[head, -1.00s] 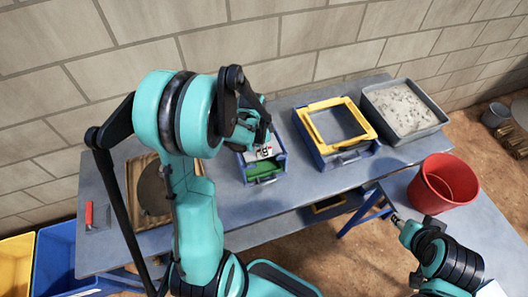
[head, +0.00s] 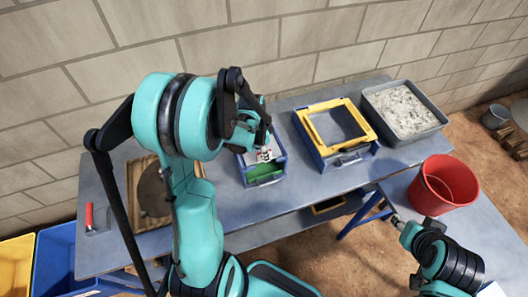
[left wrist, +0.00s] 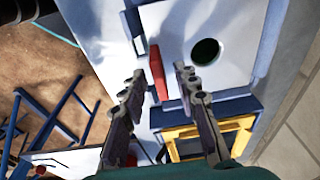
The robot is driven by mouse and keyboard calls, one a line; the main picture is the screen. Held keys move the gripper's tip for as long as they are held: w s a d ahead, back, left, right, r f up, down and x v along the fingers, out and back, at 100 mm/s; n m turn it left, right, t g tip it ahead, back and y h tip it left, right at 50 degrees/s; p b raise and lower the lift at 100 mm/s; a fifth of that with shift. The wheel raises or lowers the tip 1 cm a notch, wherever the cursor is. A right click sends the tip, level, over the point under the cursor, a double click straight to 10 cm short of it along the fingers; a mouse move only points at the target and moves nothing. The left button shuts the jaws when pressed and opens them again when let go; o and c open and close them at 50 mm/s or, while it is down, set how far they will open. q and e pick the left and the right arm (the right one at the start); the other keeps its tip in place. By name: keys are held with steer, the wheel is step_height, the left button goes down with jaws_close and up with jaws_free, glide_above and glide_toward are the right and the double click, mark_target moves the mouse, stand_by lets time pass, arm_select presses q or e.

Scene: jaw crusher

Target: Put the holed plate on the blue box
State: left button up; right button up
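The holed plate (left wrist: 222,28), pale with one dark round hole, shows in the left wrist view within the blue box's walls. A red bar (left wrist: 157,72), seemingly its handle, stands near one edge. The blue box (head: 264,182) stands at the table's middle with green inside, partly hidden by my left arm in the head view. I cannot tell whether the plate lies fully flat. My left gripper (left wrist: 158,80) is open above the box, its two fingers apart on either side of the red bar. My right gripper (head: 397,221) is by the side table; its fingers are too small to read.
A second blue box with a yellow frame (head: 312,127) stands to the right, then a grey tray (head: 440,119) of pale gravel. A red bucket (head: 443,186) sits on the side table. A wooden tray (head: 135,185) and a red-handled tool (head: 89,214) are at left.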

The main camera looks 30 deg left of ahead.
arm_select(q)
step_height(320, 180, up, 10)
steer(key=s+p, duration=0.1)
steer(key=p, duration=0.1)
steer(key=s+d+r+n+t+y, duration=0.1)
steer(key=s+d+r+n+t, duration=0.4)
steer(key=s+d+r+n, duration=0.3)
steer(key=shift+s+d+r+t, duration=0.45)
steer(key=shift+s+d, duration=0.6)
steer(key=shift+d, duration=0.3)
